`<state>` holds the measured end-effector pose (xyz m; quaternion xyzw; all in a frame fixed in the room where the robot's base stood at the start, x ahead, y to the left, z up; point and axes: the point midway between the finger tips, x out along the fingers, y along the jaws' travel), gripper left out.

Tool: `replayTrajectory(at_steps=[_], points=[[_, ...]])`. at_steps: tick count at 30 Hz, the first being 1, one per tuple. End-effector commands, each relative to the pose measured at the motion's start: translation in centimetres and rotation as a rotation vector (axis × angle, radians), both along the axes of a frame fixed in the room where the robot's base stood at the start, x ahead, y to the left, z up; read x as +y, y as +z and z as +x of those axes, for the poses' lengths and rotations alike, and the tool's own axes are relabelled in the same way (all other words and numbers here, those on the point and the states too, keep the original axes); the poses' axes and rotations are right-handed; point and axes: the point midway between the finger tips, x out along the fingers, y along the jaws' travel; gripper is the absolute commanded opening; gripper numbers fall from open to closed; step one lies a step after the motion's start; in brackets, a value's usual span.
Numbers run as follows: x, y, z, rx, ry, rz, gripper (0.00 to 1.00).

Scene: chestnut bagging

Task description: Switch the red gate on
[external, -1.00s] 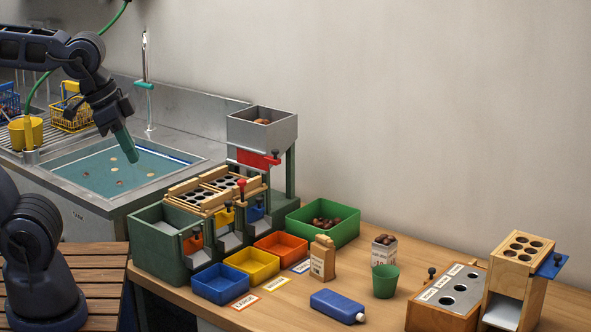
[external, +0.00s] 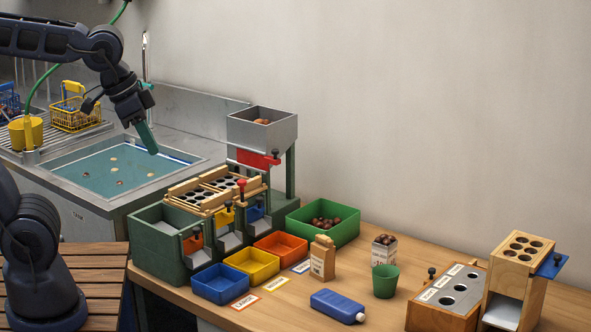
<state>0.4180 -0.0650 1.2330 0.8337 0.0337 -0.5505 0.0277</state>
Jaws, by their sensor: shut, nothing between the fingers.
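The red gate (external: 258,159) is a red slide under the grey hopper (external: 262,133) at the back of the green sorting machine. A dark knob shows at its right end. My gripper (external: 151,150) has green fingers, shut and empty, pointing down and slightly right. Some chestnuts show inside the hopper. A red-topped knob (external: 241,184) stands at the right end of the wooden sieve frame, below the gate.
The wooden sieve (external: 189,186) with dark holes lies below the hopper. Blue (external: 221,291), yellow (external: 252,270) and orange (external: 291,246) bins stand in front. A green crate (external: 347,232) of chestnuts is right of the machine. The air between my gripper and the hopper looks clear.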

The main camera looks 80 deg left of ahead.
Motion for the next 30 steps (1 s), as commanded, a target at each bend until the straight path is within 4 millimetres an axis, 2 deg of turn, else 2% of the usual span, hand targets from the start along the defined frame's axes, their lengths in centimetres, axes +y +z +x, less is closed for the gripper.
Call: replayTrajectory(at_steps=[3, 14, 23, 30], points=[[1.2, 0.2, 2.3, 0.002, 0.052, -0.006, 0.00], [5.9, 0.3, 8.7, -0.007, 0.190, -0.035, 0.00], [11.4, -0.4, 13.4, -0.021, 0.308, -0.068, 0.00], [16.9, -1.6, 16.5, -0.037, 0.405, -0.103, 0.00]])
